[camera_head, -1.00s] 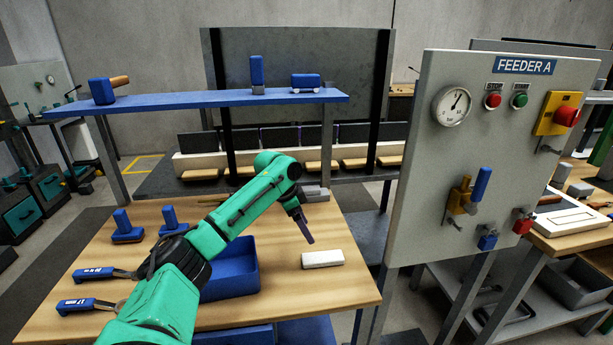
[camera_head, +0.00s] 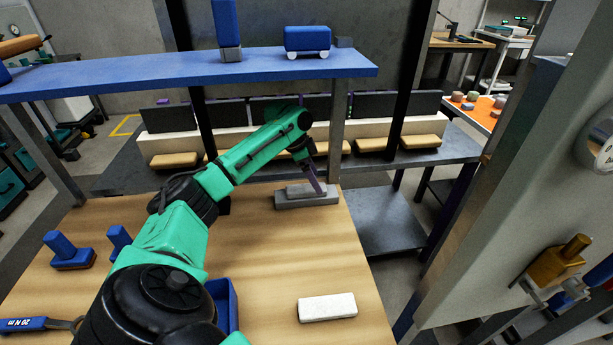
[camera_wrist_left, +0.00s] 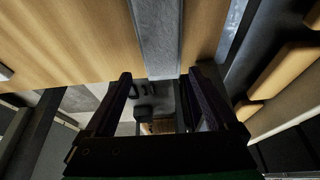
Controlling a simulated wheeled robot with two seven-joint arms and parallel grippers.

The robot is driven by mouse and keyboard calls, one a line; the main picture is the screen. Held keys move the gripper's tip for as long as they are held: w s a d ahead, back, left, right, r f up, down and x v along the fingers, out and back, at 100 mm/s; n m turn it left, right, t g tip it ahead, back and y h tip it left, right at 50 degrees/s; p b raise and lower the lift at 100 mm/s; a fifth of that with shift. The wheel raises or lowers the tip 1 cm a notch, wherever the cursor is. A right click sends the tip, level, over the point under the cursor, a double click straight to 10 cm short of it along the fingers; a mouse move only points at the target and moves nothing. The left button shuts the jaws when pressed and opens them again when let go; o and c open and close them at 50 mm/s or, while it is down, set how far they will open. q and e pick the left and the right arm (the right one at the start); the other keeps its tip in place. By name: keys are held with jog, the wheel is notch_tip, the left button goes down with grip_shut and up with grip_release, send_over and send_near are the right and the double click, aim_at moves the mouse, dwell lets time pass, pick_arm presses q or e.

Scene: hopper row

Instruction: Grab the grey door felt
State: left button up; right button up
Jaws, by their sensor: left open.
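The grey door felt (camera_head: 307,198) is a long grey block near the back right edge of the wooden bench, with a stepped look from a smaller raised part on top. My left gripper (camera_head: 318,181) is just over its right part, pointing down. In the left wrist view the grey strip (camera_wrist_left: 157,40) runs ahead, lined up between the two open fingers (camera_wrist_left: 161,80). The jaws look empty. I cannot tell whether the fingertips touch it. My right gripper is not in view.
A white block (camera_head: 327,307) lies on the bench nearer me. A blue bin (camera_head: 228,304) is partly behind my left arm. A blue shelf (camera_head: 180,77) spans above the bench. A grey panel (camera_head: 500,210) stands at right.

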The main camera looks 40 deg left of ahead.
pick_arm(q)
jog(key=x, duration=0.3)
jog(key=shift+w+a+f, duration=0.2)
jog(key=shift+f, duration=0.05)
jog(key=shift+s+r, duration=0.1)
jog(key=c, duration=1.4)
jog(key=shift+c, duration=0.2)
jog(key=shift+r, duration=0.15)
